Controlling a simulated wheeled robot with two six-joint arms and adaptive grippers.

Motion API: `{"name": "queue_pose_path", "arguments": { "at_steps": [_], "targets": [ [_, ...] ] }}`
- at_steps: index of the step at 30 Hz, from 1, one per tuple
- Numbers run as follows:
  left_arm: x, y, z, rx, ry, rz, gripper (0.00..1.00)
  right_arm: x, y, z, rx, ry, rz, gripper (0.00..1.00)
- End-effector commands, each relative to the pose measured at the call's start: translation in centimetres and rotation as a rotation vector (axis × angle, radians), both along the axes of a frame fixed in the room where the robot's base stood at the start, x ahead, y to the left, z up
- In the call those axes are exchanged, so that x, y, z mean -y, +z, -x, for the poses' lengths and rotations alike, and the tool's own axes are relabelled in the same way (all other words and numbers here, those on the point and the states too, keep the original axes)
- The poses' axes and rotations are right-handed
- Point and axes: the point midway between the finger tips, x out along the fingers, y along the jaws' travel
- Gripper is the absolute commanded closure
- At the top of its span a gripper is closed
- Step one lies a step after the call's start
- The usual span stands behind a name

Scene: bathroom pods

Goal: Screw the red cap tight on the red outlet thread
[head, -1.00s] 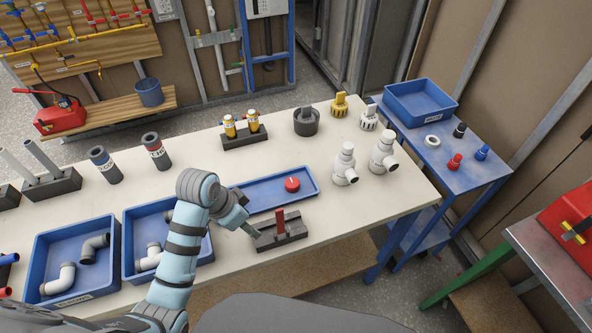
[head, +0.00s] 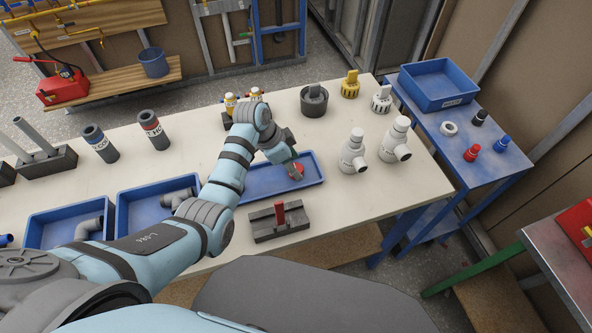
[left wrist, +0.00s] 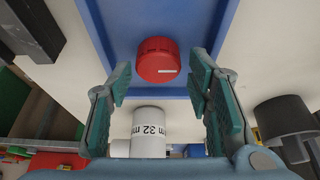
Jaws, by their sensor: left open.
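The red cap (head: 297,171) lies in the shallow blue tray (head: 262,187) on the workbench. In the left wrist view the cap (left wrist: 158,60) sits ahead of the fingertips, between their lines and apart from them. My left gripper (left wrist: 160,85) is open and empty. In the head view the left gripper (head: 291,163) is over the tray beside the cap and partly covers it. The red upright outlet pipe (head: 280,212) stands in a dark grey block (head: 264,228) in front of the tray; its thread is too small to make out. My right gripper is not in view.
White fittings (head: 353,150) stand right of the tray. A dark grey pot (head: 314,99) and yellow plug (head: 350,84) stand behind. Blue bins with grey elbows (head: 140,215) lie left. A blue side table (head: 503,160) holds small red, blue and black parts.

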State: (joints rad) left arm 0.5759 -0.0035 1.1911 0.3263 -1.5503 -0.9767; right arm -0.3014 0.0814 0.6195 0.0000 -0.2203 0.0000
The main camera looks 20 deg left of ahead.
Motion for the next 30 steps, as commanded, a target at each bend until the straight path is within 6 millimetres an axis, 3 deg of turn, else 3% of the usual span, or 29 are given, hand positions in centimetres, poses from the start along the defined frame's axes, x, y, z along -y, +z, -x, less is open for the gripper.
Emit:
{"name": "queue_pose_path", "arguments": {
  "at_steps": [3, 8, 15, 24, 30],
  "targets": [
    [0.4, -1.4, -0.2, -0.001, 0.000, 0.000, 0.54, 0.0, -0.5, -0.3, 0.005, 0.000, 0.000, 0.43],
    [0.5, -1.4, -0.2, -0.001, 0.000, -0.001, 0.54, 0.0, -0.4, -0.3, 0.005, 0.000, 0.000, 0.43],
    [0.4, -1.3, -0.2, 0.000, 0.000, -0.001, 0.86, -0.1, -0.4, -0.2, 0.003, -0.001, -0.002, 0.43],
    [0.4, -1.1, -0.2, 0.001, 0.000, 0.000, 0.86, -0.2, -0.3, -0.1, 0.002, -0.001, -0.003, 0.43],
    [0.4, 1.7, -0.3, 0.003, 0.001, 0.000, 0.86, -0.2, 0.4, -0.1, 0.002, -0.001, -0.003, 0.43]
  ]
}}
